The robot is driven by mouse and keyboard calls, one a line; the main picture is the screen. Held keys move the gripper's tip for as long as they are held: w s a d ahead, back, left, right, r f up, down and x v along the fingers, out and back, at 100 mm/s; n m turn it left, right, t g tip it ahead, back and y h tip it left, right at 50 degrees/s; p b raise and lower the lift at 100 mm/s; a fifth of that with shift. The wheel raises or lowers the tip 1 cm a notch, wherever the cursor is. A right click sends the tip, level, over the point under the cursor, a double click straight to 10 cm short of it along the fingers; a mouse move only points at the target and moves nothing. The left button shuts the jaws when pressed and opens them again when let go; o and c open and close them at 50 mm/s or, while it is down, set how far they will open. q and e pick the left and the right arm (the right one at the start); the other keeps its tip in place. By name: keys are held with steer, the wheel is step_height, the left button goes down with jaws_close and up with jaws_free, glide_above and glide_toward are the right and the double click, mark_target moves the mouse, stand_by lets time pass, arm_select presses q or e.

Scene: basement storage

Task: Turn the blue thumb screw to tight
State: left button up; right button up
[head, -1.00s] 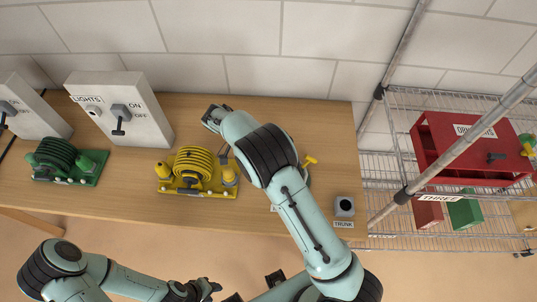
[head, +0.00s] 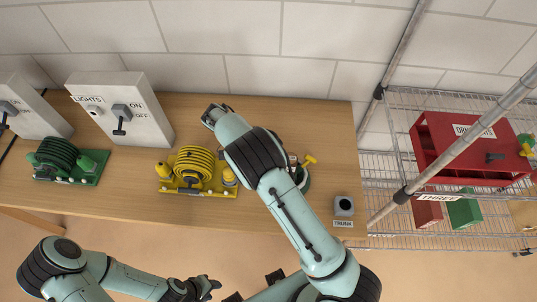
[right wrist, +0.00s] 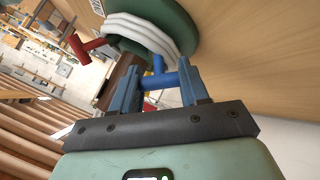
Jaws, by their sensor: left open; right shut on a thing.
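In the right wrist view the blue thumb screw (right wrist: 158,77) has a bar-shaped head and a short stem. It sits beside a green reel (right wrist: 172,22) wound with white hose or cable. My right gripper (right wrist: 158,82) is shut on the screw's head, with one blue finger on each side. In the head view my right arm covers the screw and most of that reel (head: 304,180). My left gripper (head: 210,287) is open and empty, low in front of the table. No tightness mark on the screw can be made out.
A red thumb screw (right wrist: 88,48) and, in the head view, a yellow one (head: 310,159) stick out by the reel. A yellow reel (head: 195,166), a green reel (head: 58,158), a LIGHTS switch box (head: 122,105) and a TRUNK block (head: 344,206) stand on the table. A wire shelf (head: 400,100) is at right.

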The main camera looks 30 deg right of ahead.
steer(key=o, duration=1.1)
steer(key=shift+d, duration=0.1)
steer(key=shift+c, duration=0.2)
steer(key=shift+r, duration=0.1)
arm_select(q)
steer(key=shift+w+r+p, duration=0.85)
steer(key=shift+w+r, duration=0.15)
steer(key=shift+r, duration=0.15)
arm_select(e)
step_height(320, 180, up, 20)
